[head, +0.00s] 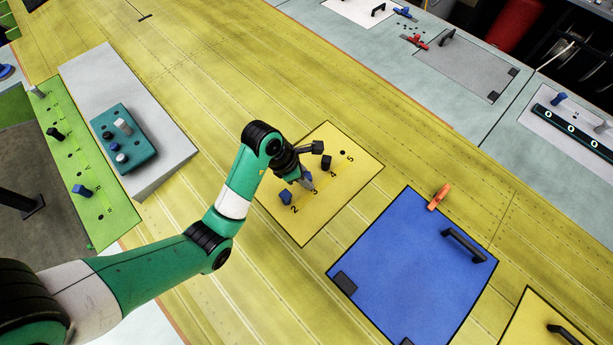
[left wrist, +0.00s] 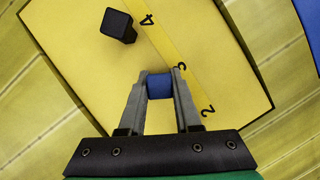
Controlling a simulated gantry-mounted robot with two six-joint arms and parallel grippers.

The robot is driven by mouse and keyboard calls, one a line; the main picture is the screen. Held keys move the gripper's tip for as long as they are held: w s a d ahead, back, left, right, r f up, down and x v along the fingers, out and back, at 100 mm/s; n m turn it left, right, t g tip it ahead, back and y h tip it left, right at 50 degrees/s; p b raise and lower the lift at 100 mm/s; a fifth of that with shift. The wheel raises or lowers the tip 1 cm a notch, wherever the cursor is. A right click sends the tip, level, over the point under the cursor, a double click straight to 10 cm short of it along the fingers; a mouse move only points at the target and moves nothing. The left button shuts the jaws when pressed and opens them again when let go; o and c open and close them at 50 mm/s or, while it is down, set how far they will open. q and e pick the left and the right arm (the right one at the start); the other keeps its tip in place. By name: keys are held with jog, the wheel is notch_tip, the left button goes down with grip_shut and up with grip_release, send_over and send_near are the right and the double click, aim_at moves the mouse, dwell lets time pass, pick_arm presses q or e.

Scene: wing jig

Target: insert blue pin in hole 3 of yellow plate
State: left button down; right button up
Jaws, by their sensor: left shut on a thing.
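The yellow plate (head: 310,230) lies on the panel in the middle of the head view, with printed numbers 2 to 5 in a row. My left gripper (head: 309,180) is low over the plate near number 3. It is shut on a blue pin (left wrist: 160,86), whose top shows between the fingertips in the left wrist view, beside the 3. The pin's lower end and hole 3 are hidden, so I cannot tell how deep it sits. A black pin (head: 327,162) stands beside number 4, also in the left wrist view (left wrist: 117,25).
A blue panel (head: 415,265) with a black handle and an orange clamp (head: 438,197) lies to the right. A teal pin block (head: 123,139) sits on a grey wedge at left, beside a green strip (head: 105,205) with pins.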

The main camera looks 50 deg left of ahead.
pick_arm(q)
jog(key=c, duration=0.5)
grip_release()
jog(key=shift+r, duration=0.35)
jog(key=p+v, duration=0.1)
jog(key=v, duration=0.2)
jog(key=shift+r, duration=0.15)
jog(key=p+v, duration=0.7)
jog(key=p, duration=0.1)
jog(key=shift+s+r, duration=0.25)
jog(key=shift+r, duration=0.05)
